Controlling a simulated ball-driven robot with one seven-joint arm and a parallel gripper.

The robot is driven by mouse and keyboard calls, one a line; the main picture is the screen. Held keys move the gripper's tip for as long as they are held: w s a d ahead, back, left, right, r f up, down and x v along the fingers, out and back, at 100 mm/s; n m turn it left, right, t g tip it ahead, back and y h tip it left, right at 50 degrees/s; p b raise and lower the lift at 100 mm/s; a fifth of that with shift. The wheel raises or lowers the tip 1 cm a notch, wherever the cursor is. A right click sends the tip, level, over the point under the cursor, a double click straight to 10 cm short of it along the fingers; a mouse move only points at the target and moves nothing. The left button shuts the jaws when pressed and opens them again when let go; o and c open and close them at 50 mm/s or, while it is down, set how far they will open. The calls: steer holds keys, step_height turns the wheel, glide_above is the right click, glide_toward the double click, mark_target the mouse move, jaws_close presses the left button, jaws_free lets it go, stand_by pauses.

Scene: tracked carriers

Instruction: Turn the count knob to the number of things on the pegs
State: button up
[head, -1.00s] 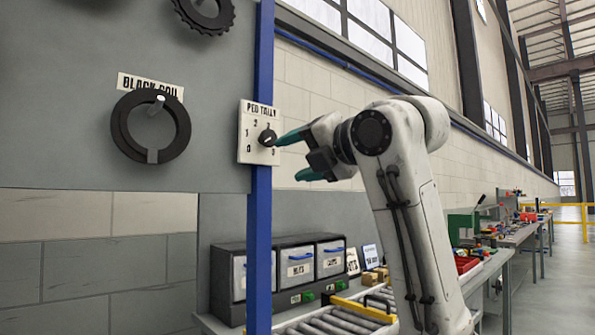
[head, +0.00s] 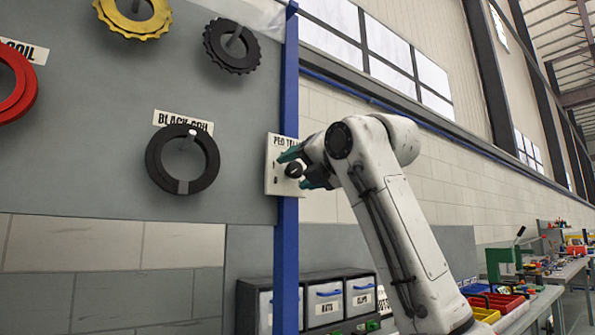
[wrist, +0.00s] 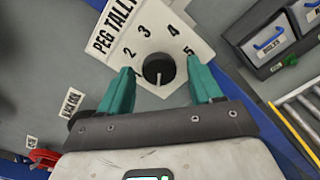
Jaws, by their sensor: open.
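The count knob (head: 293,170) is small, round and black. It sits on the white PEG TALLY plate (head: 271,180). My gripper (head: 303,167) is at the plate, open, with its teal fingers on either side of the knob. In the wrist view the knob (wrist: 158,68) lies between the fingertips (wrist: 158,66); I cannot tell if they touch it. Numbers 2 to 5 show on the plate (wrist: 150,22); a pale mark on the knob points down the picture. On pegs hang a black coil (head: 155,170), a dark toothed ring (head: 213,45), a gold toothed ring (head: 155,27) and a red coil (head: 25,95).
The grey peg panel (head: 90,150) ends at a blue post (head: 287,240) beside the plate. Drawer bins (head: 323,305) stand below. A workbench with red trays (head: 495,300) runs along the right. The panel's upper left is cut off by the frame.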

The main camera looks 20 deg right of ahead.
steer(key=shift+w+a, duration=0.15)
steer(key=shift+w, duration=0.25)
steer(key=c, duration=1.1)
steer(key=shift+o, duration=0.2)
